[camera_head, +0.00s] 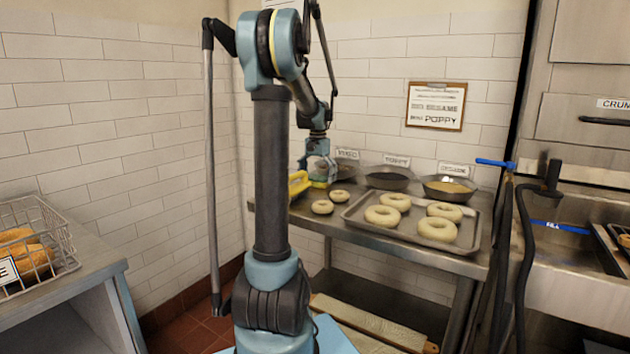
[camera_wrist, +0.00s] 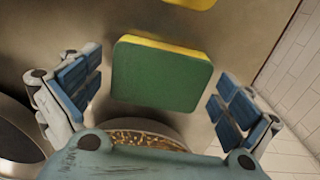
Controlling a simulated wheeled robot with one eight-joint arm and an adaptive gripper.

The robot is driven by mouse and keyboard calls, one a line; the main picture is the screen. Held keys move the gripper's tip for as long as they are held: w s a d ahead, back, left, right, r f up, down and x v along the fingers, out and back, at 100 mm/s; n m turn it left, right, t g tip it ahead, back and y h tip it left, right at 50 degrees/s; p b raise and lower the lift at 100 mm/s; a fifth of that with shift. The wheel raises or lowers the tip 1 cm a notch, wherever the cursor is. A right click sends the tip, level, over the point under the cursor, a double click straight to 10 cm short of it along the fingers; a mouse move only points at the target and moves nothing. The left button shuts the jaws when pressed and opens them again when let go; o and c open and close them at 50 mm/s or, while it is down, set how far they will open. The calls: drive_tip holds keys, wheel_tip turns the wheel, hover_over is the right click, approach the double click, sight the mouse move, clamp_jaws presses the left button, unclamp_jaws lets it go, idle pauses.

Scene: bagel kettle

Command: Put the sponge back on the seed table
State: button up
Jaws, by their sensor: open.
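The sponge (camera_wrist: 160,75), green on its broad face with a yellow edge, lies between the two fingers in the wrist view, over the brown-grey table surface (camera_wrist: 225,40). My gripper (camera_wrist: 155,92) is open, with a visible gap between each blue-padded finger and the sponge. In the head view my gripper (camera_head: 320,168) points down at the back left of the steel seed table (camera_head: 400,250). The sponge is mostly hidden there by the gripper and arm.
A seed bowl (camera_wrist: 145,136) sits close to the sponge. A yellow object (camera_head: 299,184) stands at the table's left end. Dark bowls (camera_head: 388,178) line the wall. A tray (camera_head: 365,232) of bagels fills the right side, with loose bagels (camera_head: 323,207) beside it.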

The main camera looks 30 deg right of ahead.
sight(317, 177)
wheel_tip(317, 177, up, 12)
drive_tip(key=s+a+n, duration=0.1)
drive_tip(key=a, duration=0.3)
drive_tip(key=s+a+f+n, duration=0.1)
drive_tip(key=s+a, duration=0.1)
drive_tip(key=a, duration=0.2)
drive_tip(key=s+a+f+n, duration=0.1)
drive_tip(key=s+a, duration=0.1)
drive_tip(key=a, duration=0.3)
drive_tip(key=shift+t, duration=0.3)
drive_tip(key=s+a+f+n, duration=0.1)
drive_tip(key=s+a, duration=0.1)
drive_tip(key=a, duration=0.1)
drive_tip(key=s+a+f+n, duration=0.1)
drive_tip(key=s+a+f, duration=0.1)
drive_tip(key=a, duration=0.1)
drive_tip(key=s+a+f, duration=0.1)
drive_tip(key=s+a, duration=0.2)
drive_tip(key=shift+a+f+n, duration=0.4)
drive_tip(key=s+a+f+n, duration=0.3)
drive_tip(key=s+a+f, duration=0.3)
drive_tip(key=s+f, duration=0.2)
drive_tip(key=s+a+f+n+t, duration=0.1)
drive_tip(key=s+a+f+n, duration=0.2)
drive_tip(key=s+a+f, duration=0.3)
wheel_tip(317, 177, down, 4)
drive_tip(key=s, duration=0.3)
drive_tip(key=shift+a+f+t, duration=0.2)
drive_tip(key=shift+a+t, duration=0.05)
drive_tip(key=shift+t, duration=0.05)
